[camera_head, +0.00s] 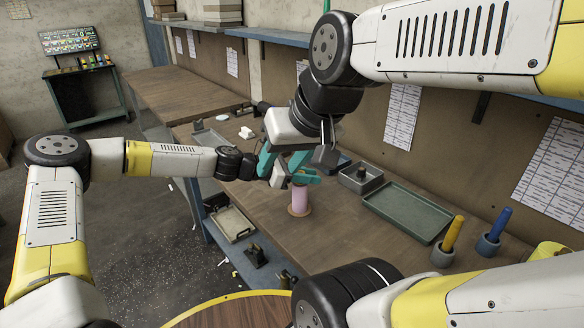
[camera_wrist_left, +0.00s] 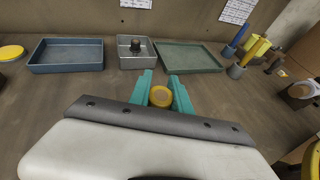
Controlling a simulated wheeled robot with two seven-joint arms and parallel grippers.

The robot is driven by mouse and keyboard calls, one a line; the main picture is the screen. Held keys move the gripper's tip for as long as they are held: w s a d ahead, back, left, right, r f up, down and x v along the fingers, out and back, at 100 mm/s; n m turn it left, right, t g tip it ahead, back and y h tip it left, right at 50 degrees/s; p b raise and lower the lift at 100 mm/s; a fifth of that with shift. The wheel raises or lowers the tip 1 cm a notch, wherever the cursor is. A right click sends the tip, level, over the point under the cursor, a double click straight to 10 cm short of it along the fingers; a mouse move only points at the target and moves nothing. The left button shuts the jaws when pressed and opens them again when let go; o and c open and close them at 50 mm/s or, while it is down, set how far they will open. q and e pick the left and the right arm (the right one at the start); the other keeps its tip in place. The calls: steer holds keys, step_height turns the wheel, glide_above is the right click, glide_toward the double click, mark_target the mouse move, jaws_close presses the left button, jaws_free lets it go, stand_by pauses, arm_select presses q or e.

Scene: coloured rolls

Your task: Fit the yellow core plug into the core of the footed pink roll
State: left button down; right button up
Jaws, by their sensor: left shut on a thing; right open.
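The footed pink roll (camera_head: 300,199) stands upright on the bench on its wider base. My left gripper (camera_head: 304,178) is at the roll's top in the head view. In the left wrist view, its teal fingers are shut on the round yellow core plug (camera_wrist_left: 160,96), which is seen from above. The plug hides the roll there. The fingers cover the plug's lower part, so I cannot tell whether it touches or enters the core. My right gripper (camera_head: 282,163) is open and empty, with its teal fingers beside and partly in front of the left gripper in the head view.
A grey box (camera_head: 347,181) with a dark part and a green tray (camera_head: 393,229) lie right of the roll. Yellow and blue rods stand in cups (camera_head: 443,255) further right. A blue tray (camera_wrist_left: 66,66) lies left of the box. The bench wall is behind.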

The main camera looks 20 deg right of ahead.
stand_by(0.4)
arm_select(q)
steer(key=c, duration=1.1)
jaws_free()
steer(key=v, duration=0.8)
steer(key=shift+d, duration=0.1)
